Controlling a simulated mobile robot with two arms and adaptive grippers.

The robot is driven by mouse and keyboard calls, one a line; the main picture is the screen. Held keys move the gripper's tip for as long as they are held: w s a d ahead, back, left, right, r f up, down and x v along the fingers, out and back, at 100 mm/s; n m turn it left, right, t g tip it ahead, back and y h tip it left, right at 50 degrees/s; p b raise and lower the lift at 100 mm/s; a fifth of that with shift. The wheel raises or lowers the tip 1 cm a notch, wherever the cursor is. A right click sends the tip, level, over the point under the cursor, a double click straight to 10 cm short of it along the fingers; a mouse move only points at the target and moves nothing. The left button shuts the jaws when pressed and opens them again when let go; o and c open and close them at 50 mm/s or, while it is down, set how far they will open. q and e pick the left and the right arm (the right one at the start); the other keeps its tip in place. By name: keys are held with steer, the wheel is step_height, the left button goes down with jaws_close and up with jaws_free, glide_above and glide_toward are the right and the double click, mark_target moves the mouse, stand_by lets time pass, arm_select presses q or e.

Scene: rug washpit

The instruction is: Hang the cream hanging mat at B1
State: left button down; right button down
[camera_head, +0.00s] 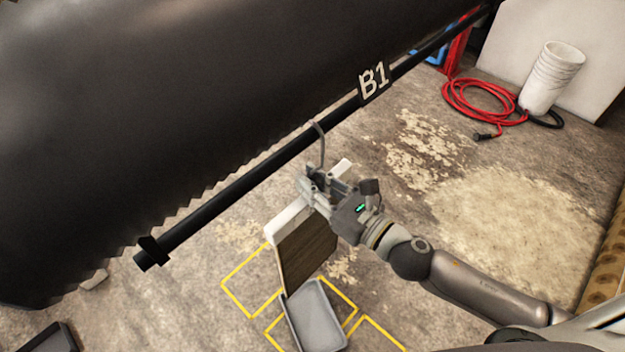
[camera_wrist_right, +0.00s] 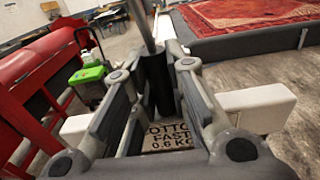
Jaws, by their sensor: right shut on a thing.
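My right gripper (camera_head: 322,183) is shut on the grey hook stem (camera_head: 320,145) of a hanger with a white crossbar (camera_head: 288,220). The hanging mat (camera_head: 307,252) hangs below the bar; its visible face looks brown here rather than cream. The hook top overlaps the dark rail (camera_head: 225,200) in the head view; I cannot tell whether it is around the rail or only in front. The B1 sign (camera_head: 373,80) is on the rail, up and right of the hook. In the right wrist view the stem (camera_wrist_right: 147,28) stands between the fingers, with the crossbar (camera_wrist_right: 252,108) below. My left gripper is not in view.
A large dark surface (camera_head: 150,90) lies along the rail's left side. A grey tray (camera_head: 318,318) and yellow floor outlines (camera_head: 248,280) lie below the mat. A red hose (camera_head: 485,102) and white buckets (camera_head: 552,75) are at the upper right.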

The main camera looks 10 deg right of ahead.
steer(key=shift+f, duration=0.25)
steer(key=c, duration=1.3)
jaws_free()
steer(key=shift+c, duration=0.2)
steer(key=shift+f, duration=0.15)
steer(key=shift+s+d, duration=0.1)
steer(key=v, duration=1.1)
steer(key=shift+s+d, duration=0.2)
steer(key=shift+s, duration=0.15)
